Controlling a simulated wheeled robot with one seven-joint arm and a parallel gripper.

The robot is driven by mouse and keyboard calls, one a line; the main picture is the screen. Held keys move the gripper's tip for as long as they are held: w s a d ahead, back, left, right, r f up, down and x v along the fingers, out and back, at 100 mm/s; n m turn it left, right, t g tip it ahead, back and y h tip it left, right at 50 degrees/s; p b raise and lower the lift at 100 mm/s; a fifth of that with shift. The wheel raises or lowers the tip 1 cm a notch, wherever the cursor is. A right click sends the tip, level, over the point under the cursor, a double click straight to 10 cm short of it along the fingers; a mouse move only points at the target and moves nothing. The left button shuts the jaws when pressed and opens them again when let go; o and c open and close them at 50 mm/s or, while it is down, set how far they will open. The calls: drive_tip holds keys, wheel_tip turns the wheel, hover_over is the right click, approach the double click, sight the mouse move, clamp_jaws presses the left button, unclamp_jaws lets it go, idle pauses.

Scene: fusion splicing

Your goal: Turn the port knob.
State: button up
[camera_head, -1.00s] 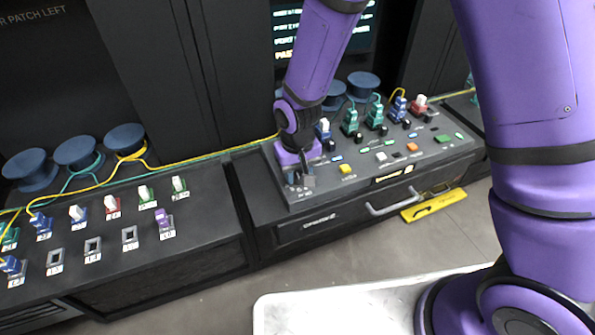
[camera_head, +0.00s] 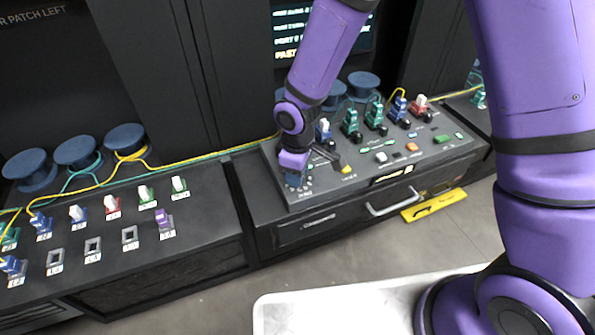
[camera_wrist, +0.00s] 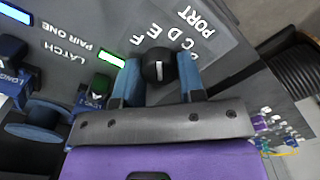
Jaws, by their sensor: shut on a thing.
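The port knob (camera_wrist: 159,69) is round and black with a white pointer line, and shows in the wrist view. It sits beside the printed word PORT and the letters C, D, E and F; other letters are hidden. My gripper (camera_wrist: 161,78) is shut on the knob, with one blue finger on each side of it. In the head view my gripper (camera_head: 296,180) is down at the front left corner of the grey console panel (camera_head: 325,192) and hides the knob there.
A yellow button (camera_head: 345,169) is close to the right of my gripper. A lit green indicator (camera_wrist: 111,57) is near one finger. Connectors with a yellow cable (camera_head: 391,94) stand along the console's back. A drawer handle (camera_head: 392,203) sticks out in front.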

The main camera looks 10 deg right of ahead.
drive_tip(key=shift+n, duration=0.5)
drive_tip(key=o, duration=0.9)
drive_tip(key=shift+r, duration=0.1)
wheel_tip(320, 180, up, 11)
drive_tip(key=shift+f, duration=0.15)
idle(0.4)
